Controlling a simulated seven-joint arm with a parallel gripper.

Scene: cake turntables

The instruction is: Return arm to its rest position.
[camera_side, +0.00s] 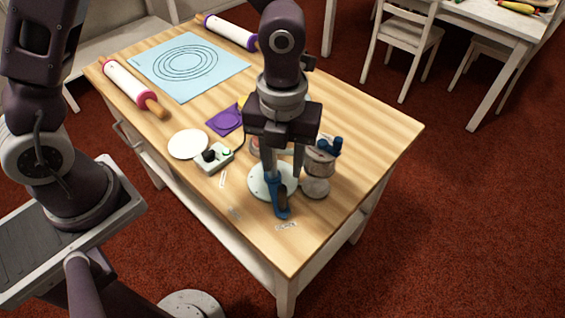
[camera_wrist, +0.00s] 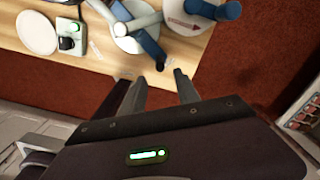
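My gripper (camera_side: 283,162) hangs above the front part of the wooden table in the side view, over the turntables. In the wrist view my gripper (camera_wrist: 160,82) shows two fingers spread apart with nothing between them. A white turntable (camera_side: 262,188) with a blue-handled tool (camera_side: 279,198) lies below and partly behind the gripper in the side view. The tool's blue handle (camera_wrist: 150,47) also shows beyond the fingertips in the wrist view. The gripper hides part of the turntable in the side view.
A control box (camera_side: 215,158), a white disc (camera_side: 188,144) and a purple mat (camera_side: 225,120) lie left of the gripper. Rolling pins and a blue mat (camera_side: 190,65) lie at the far end. The table's right side is clear.

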